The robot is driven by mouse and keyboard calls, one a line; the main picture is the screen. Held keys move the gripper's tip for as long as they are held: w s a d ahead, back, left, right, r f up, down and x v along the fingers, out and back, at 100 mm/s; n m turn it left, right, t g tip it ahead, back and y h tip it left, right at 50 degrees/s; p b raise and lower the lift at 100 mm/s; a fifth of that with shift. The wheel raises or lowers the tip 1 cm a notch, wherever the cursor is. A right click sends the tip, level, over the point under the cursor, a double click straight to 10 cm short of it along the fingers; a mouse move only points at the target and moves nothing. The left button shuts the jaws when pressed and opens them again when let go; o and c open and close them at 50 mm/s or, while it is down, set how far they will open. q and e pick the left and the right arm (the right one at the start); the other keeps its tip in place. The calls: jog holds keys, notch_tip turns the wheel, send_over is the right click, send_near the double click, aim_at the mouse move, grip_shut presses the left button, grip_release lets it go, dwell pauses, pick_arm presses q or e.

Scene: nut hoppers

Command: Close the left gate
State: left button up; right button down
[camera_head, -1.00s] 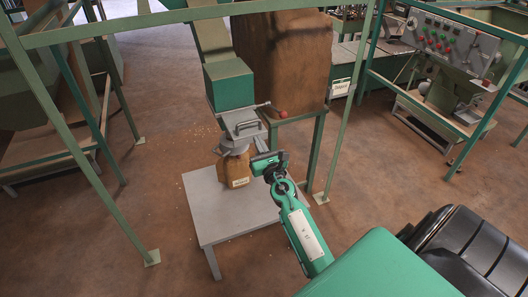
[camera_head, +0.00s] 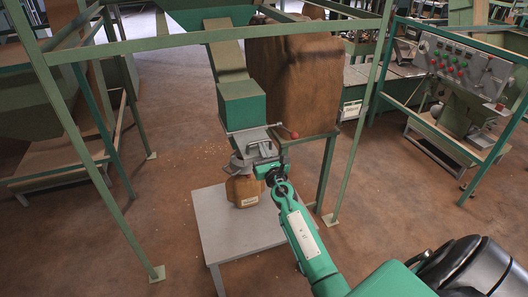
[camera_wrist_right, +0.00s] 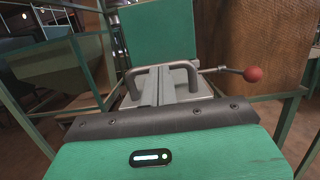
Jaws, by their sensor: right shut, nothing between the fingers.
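The gate (camera_head: 256,140) is a grey metal slide assembly under the green chute box (camera_head: 242,103), above the spout. Its grey bar handle (camera_wrist_right: 188,66) faces me in the right wrist view. A lever with a red ball knob (camera_head: 295,135) sticks out to the right; the knob also shows in the right wrist view (camera_wrist_right: 253,74). My right gripper (camera_wrist_right: 160,76) is shut and empty, its fingers in front of the handle and between its two ends. I cannot tell whether they touch it. In the head view the right gripper (camera_head: 267,163) is just below the gate. My left gripper is out of view.
A brown sack (camera_head: 243,189) stands under the spout on a grey table (camera_head: 227,222). A large brown box-shaped bin (camera_head: 296,80) is right of the chute. Green frame posts (camera_head: 355,135) stand either side. The table front is clear.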

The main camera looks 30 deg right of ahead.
aim_at(254, 140)
jog(key=b+x, duration=0.1)
jog(key=x, duration=0.2)
jog(key=f+b+x, duration=0.1)
jog(key=x, duration=0.2)
jog(key=f+b+x, duration=0.1)
jog(key=x, duration=0.3)
jog(key=shift+w+b, duration=0.25)
jog(key=shift+b, duration=0.15)
jog(key=shift+w+d+r, duration=0.1)
jog(key=shift+w+d, duration=0.05)
jog(key=shift+w, duration=0.1)
jog(key=shift+r, duration=0.3)
